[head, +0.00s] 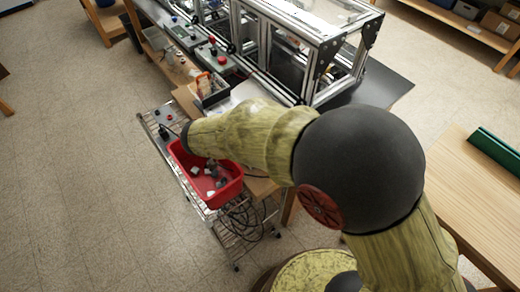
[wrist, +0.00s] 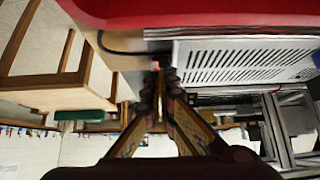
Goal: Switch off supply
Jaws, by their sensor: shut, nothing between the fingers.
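The supply looks to be the white perforated metal box (wrist: 245,60) at the upper right of the wrist view. A small reddish part (wrist: 156,64), perhaps its switch, shows just beyond my fingertips; I cannot tell whether they touch it or what position it is in. My gripper (wrist: 159,82) is shut and empty, pointing at the edge of the box. In the head view my arm reaches left to beside the red bin and hides the supply; the fingers are not clearly seen there.
A red bin (head: 227,194) with several small parts sits on a wire cart (head: 196,204); its red wall (wrist: 200,18) looms close in the wrist view. Dark cables (head: 240,216) hang below. An aluminium extrusion frame (head: 318,45) stands behind. Open floor (head: 90,180) lies left.

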